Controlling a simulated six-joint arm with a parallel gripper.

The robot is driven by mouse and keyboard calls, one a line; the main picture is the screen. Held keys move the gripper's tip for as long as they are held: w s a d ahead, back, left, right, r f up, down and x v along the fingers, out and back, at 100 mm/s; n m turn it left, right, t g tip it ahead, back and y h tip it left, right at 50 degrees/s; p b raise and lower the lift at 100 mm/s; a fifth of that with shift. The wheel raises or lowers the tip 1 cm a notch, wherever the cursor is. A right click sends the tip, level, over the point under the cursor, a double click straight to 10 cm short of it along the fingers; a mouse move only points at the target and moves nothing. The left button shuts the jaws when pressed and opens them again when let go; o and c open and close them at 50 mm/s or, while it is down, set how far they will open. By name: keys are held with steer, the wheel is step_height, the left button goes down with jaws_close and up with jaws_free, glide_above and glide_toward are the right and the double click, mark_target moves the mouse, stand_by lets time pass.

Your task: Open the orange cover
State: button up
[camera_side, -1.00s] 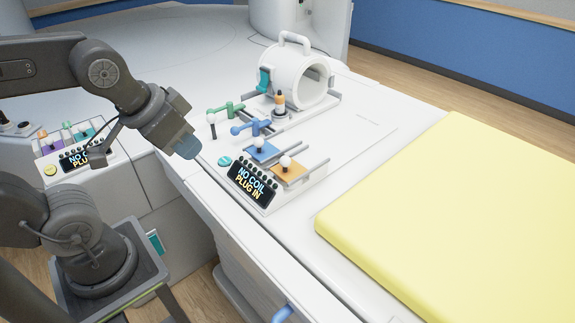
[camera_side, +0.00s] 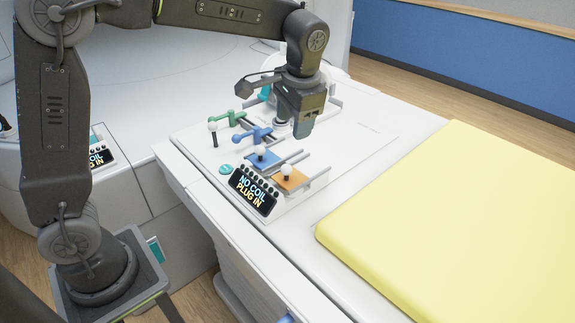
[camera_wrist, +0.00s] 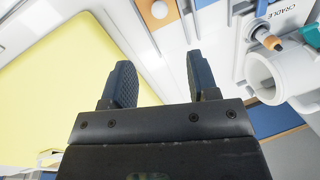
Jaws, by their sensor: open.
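The orange cover (camera_side: 291,180) is a flat square plate at the right end of the panel, and it looks shut. A white ball knob (camera_side: 286,170) stands on it. In the wrist view the orange cover (camera_wrist: 154,18) shows only in part at the top edge, with the white knob (camera_wrist: 159,9) on it. My gripper (camera_side: 302,132) is above and behind the panel, pointing down, apart from the cover. In the wrist view my gripper (camera_wrist: 158,80) has its two dark fingers spread, with nothing between them.
Blue (camera_side: 253,135) and green (camera_side: 227,118) handles stand behind. The display (camera_side: 253,190) reads "NO COIL PLUG IN". A yellow pad (camera_side: 460,220) lies right. The white coil is mostly hidden behind my arm.

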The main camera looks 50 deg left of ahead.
mark_target(288, 166)
steer(key=a+f, duration=0.1)
steer(key=f, duration=0.8)
steer(key=a+f, duration=0.1)
steer(key=f, duration=0.3)
steer(key=shift+w+a+f, duration=0.2)
steer(key=shift+w+a, duration=0.05)
steer(key=shift+a, duration=0.05)
steer(key=shift+c, duration=0.4)
jaws_close()
steer(key=shift+w, duration=0.1)
